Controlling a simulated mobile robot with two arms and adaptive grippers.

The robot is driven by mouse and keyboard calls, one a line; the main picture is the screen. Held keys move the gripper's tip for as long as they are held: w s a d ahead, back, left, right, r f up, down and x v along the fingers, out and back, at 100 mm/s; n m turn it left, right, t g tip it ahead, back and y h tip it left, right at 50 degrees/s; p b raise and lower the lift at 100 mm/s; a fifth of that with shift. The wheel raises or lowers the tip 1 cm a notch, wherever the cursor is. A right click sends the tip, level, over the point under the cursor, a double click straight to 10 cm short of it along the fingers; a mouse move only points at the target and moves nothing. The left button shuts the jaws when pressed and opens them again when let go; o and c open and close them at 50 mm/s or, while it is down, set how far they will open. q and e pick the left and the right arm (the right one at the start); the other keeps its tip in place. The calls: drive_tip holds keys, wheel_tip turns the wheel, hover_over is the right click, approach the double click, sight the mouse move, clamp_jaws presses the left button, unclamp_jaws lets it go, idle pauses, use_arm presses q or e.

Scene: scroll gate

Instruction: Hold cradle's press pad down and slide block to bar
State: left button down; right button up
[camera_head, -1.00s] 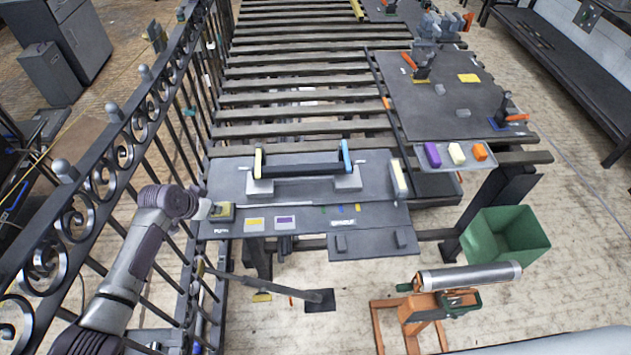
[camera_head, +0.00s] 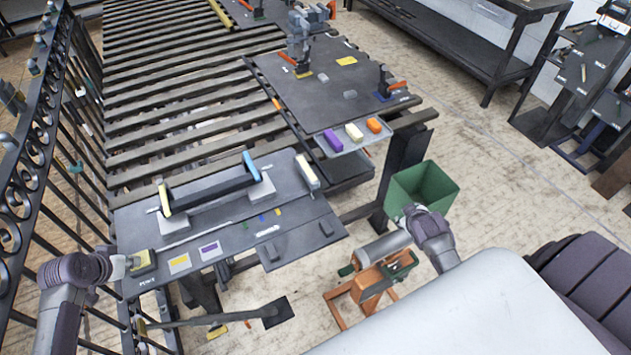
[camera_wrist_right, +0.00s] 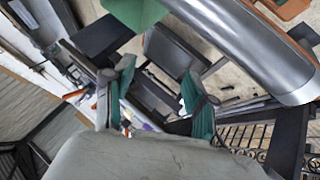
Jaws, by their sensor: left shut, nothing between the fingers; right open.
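The cradle (camera_head: 213,187) is a dark trough on the grey workbench, with a yellow upright at its left end and a blue one at its right. A cream bar (camera_head: 307,171) stands right of the cradle. I cannot tell which piece is the sliding block. My right gripper (camera_wrist_right: 158,98) is open and empty, near the green bin in the head view.
A green bin (camera_head: 423,188) and a metal roller (camera_head: 382,247) on an orange stand (camera_head: 365,285) are beside my right arm. A tray (camera_head: 350,140) holds purple, cream and orange blocks. A black railing (camera_head: 60,130) runs along the left.

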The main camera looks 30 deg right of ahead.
drive_tip(key=w+a+r+m+t+y, duration=0.1)
drive_tip(key=w+a+r, duration=0.3)
drive_tip(key=a, duration=0.2)
drive_tip(key=w+a+r+t+y, duration=0.1)
drive_tip(key=w+a+r+y, duration=0.1)
drive_tip(key=w+a+r, duration=0.3)
drive_tip(key=y, duration=0.2)
approach(315, 182)
drive_tip(key=shift+m, duration=0.3)
drive_tip(key=x, duration=1)
drive_tip(key=shift+w+f, duration=0.1)
drive_tip(key=shift+c, duration=0.3)
drive_tip(key=shift+d, duration=0.1)
clamp_jaws()
